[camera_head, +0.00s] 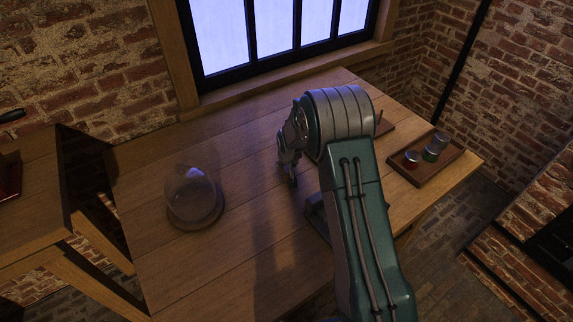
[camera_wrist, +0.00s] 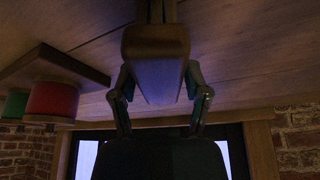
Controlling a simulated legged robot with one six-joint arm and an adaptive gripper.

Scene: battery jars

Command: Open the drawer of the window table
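The window table (camera_head: 150,215) is a plank-topped wooden table under the window. No drawer front or drawer handle can be made out in either view. My gripper (camera_head: 290,170) hangs over the middle of the tabletop, partly hidden by my arm. In the wrist view, which looks upside down, my gripper (camera_wrist: 160,90) has its two fingers spread apart. A brown block-like shape with a bluish face (camera_wrist: 157,75) appears between them; I cannot tell what it is or whether the fingers touch it.
A glass dome (camera_head: 193,190) stands on the table's left part. Another wooden table (camera_head: 35,215) stands at the left. The tabletop between dome and arm is clear.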

